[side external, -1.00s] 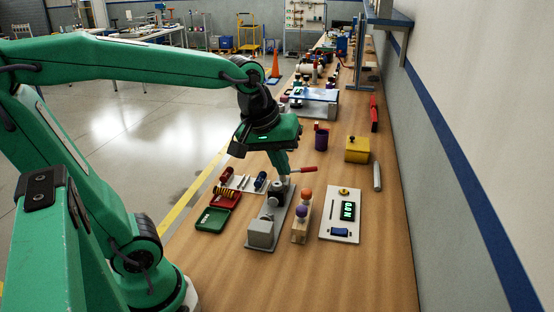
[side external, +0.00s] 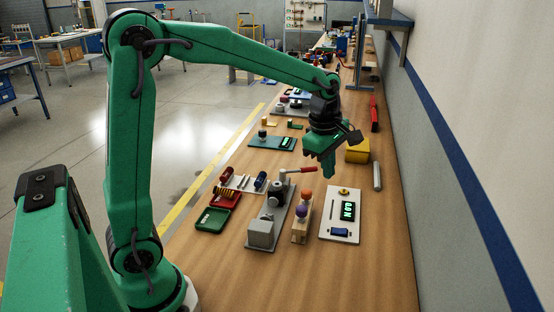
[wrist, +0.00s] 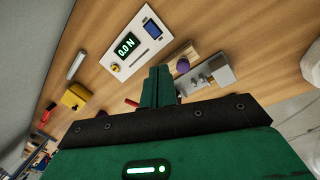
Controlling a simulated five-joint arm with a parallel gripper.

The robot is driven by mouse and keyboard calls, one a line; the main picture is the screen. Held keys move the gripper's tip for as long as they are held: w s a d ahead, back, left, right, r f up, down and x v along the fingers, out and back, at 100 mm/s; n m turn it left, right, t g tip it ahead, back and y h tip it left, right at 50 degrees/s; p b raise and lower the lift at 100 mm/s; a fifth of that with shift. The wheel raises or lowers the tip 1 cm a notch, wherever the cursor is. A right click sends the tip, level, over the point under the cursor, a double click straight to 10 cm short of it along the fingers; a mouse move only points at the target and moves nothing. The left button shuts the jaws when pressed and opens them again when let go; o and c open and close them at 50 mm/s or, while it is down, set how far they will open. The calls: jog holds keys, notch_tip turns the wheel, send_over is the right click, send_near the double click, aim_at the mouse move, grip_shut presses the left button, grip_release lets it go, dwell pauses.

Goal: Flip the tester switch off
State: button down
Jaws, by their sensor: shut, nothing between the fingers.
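The tester is a white panel (side external: 330,226) with a lit green display (side external: 347,211), a yellow knob (side external: 344,190) and a blue switch (side external: 339,232) at its near end. It lies flat on the wooden bench. In the wrist view the panel (wrist: 117,58) shows at the top, with the display (wrist: 125,46) reading 0.0 N and the blue switch (wrist: 152,29). I cannot tell which way the switch is tilted. My gripper (side external: 328,174) is shut and empty, pointing down above the bench, behind and slightly left of the panel. Its closed fingers also show in the wrist view (wrist: 158,72).
A grey clamp device (side external: 262,232) with a red-handled lever (side external: 301,170) stands left of the tester. A wooden block (side external: 301,229) with orange and purple knobs stands between them. A yellow box (side external: 357,152) and a grey cylinder (side external: 377,176) are behind. Bench nearer the camera is clear.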

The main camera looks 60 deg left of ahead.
aim_at(343, 230)
jog(key=w+f+n+g, duration=0.1)
jog(key=w+f+n, duration=0.4)
jog(key=shift+w+n, duration=0.15)
jog(key=shift+n, duration=0.25)
jog(key=shift+f, duration=0.1)
jog(key=shift+f, duration=0.1)
jog(key=f, duration=0.9)
jog(key=w+d+f, duration=0.1)
jog(key=f, duration=0.3)
jog(key=shift+w+f, duration=0.1)
jog(key=shift+f, duration=0.25)
jog(key=shift+d, duration=0.1)
jog(key=shift+f, duration=0.2)
